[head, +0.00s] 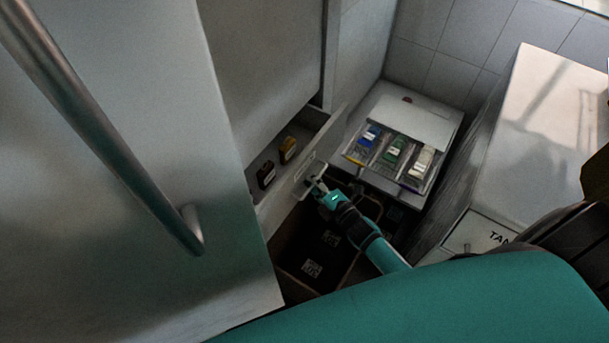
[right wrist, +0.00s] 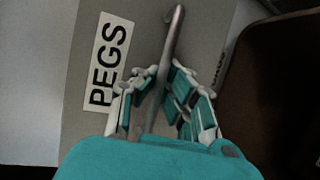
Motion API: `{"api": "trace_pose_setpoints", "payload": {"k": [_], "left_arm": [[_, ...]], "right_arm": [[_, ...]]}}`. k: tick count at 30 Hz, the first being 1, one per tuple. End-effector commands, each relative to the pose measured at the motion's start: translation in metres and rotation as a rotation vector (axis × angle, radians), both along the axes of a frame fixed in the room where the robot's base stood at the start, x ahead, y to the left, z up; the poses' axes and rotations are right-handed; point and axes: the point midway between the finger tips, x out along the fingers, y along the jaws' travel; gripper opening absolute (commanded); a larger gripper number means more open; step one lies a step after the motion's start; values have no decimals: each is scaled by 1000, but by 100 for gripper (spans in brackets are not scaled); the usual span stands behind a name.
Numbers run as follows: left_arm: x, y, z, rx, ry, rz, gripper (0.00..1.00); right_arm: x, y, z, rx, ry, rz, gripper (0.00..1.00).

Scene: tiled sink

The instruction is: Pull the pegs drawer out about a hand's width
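The pegs drawer (head: 328,138) stands partly pulled out of the grey cabinet, its inside showing from above. Two small items lie in it, a dark one (head: 266,174) and a yellow and dark one (head: 288,150). In the right wrist view its front bears a white PEGS label (right wrist: 108,62) beside a metal bar handle (right wrist: 172,38). My right gripper (head: 315,184) is at the drawer front. In the right wrist view its fingers (right wrist: 161,82) close in on both sides of the handle and appear to grip it. My left gripper is not in view.
A large grey panel with a bar handle (head: 110,140) fills the left. A dark bin (head: 290,247) lies below the drawer. A pale organizer (head: 425,118) holding blue, green and white items stands beyond my gripper. A pale cabinet labelled "TAN..." (head: 535,140) stands at right.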

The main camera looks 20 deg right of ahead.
Motion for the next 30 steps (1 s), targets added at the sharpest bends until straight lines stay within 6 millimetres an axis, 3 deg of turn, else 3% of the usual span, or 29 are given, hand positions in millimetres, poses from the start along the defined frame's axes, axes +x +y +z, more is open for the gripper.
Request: {"api": "trace_pose_setpoints", "payload": {"k": [2, 7, 12, 20, 26, 30], "left_arm": [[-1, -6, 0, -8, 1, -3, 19], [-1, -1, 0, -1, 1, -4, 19], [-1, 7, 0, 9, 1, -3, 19], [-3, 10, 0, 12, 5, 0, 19], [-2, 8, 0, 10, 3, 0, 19], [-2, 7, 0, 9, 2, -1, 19]], "right_arm": [[1, 0, 2, -2, -6, 1, 0], [2, 0, 3, -2, -8, 1, 0], [2, 0, 3, -1, -6, 1, 19], [1, 0, 2, 0, -5, 1, 19], [-20, -4, 5, 0, -3, 0, 19], [-50, -9, 10, -1, -1, 0, 19]]}}
